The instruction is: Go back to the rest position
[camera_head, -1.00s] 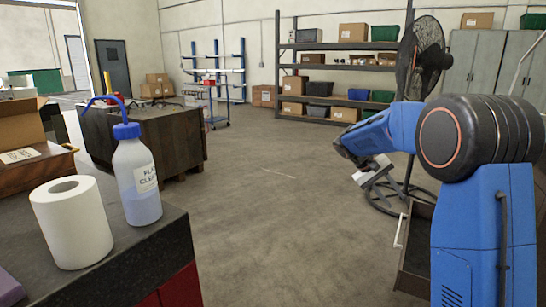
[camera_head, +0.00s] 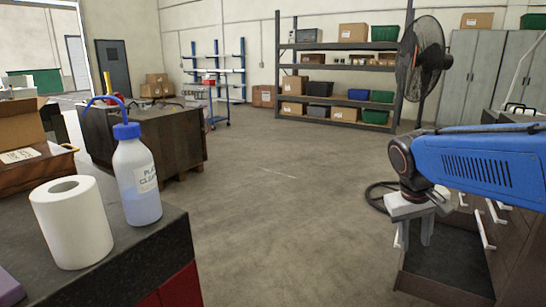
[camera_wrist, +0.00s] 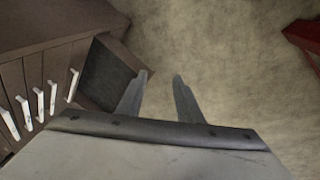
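My gripper (camera_head: 417,232) hangs at the right of the head view, fingers pointing down, in front of an open drawer (camera_head: 440,268) of a brown cabinet. In the wrist view my gripper (camera_wrist: 160,82) has its two fingers spread apart with nothing between them. Bare floor shows past the fingertips. The open drawer (camera_wrist: 105,75) lies to the left of the fingers there, with a dark floor that looks empty.
A dark workbench (camera_head: 130,250) at the left holds a paper roll (camera_head: 72,222) and a wash bottle (camera_head: 137,178). A pedestal fan (camera_head: 420,60) stands behind my arm. White-handled drawers (camera_wrist: 38,85) line the cabinet. The middle floor (camera_head: 285,190) is clear.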

